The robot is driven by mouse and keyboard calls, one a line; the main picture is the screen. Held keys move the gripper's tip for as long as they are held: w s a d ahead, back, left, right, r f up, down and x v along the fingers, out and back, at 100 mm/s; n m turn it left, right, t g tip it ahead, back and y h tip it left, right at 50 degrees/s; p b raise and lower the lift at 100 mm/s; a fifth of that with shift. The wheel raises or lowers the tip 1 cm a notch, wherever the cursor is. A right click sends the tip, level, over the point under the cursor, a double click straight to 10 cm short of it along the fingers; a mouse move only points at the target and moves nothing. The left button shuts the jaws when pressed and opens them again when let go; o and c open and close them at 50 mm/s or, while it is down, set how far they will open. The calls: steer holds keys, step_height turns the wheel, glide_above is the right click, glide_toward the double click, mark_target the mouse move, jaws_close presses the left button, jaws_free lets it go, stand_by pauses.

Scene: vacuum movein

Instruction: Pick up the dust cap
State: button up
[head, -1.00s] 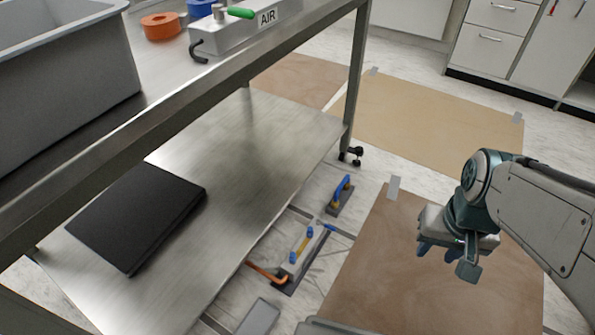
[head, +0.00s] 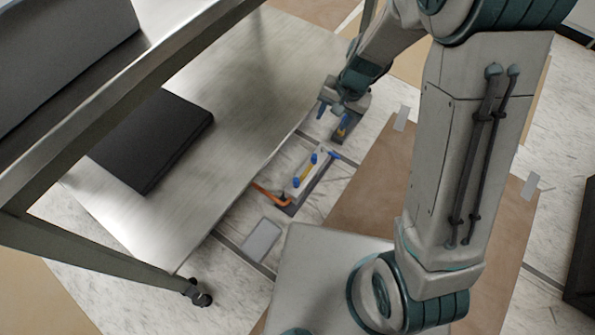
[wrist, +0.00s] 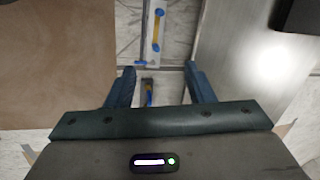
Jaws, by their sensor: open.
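I cannot single out the dust cap for certain; small blue parts show on two floor fittings. One fitting, a dark plate with a blue and yellow part (head: 342,124), lies beside the lower shelf, partly hidden by my gripper (head: 331,108). The same fitting shows between the fingers in the wrist view (wrist: 148,94). The other is a pale block with a yellow bar and blue ends (head: 307,172); it also shows at the top of the wrist view (wrist: 155,35). My gripper (wrist: 160,88) is open and empty, above the first fitting.
The steel lower shelf (head: 235,120) lies left of the fittings and carries a black flat case (head: 155,140). An orange hose (head: 270,196) and a grey plate (head: 262,240) lie on the floor. A brown floor sheet (head: 375,185) is at right.

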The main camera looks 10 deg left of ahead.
steer(key=w+a+f+m+p, duration=0.1)
steer(key=a+f+p, duration=0.1)
steer(key=a+f, duration=0.5)
steer(key=m+h+p, duration=0.1)
steer(key=h+p, duration=0.2)
glide_toward(296, 180)
steer(key=f+b, duration=0.1)
steer(key=f, duration=0.1)
steer(key=f+b, duration=0.2)
steer(key=shift+s+d+f, duration=0.15)
steer(key=shift+d+f, duration=0.05)
steer(key=shift+f, duration=0.2)
steer(key=shift+f+b, duration=1.3)
steer(key=shift+f, duration=1.7)
steer(key=shift+r, duration=0.1)
jaws_close()
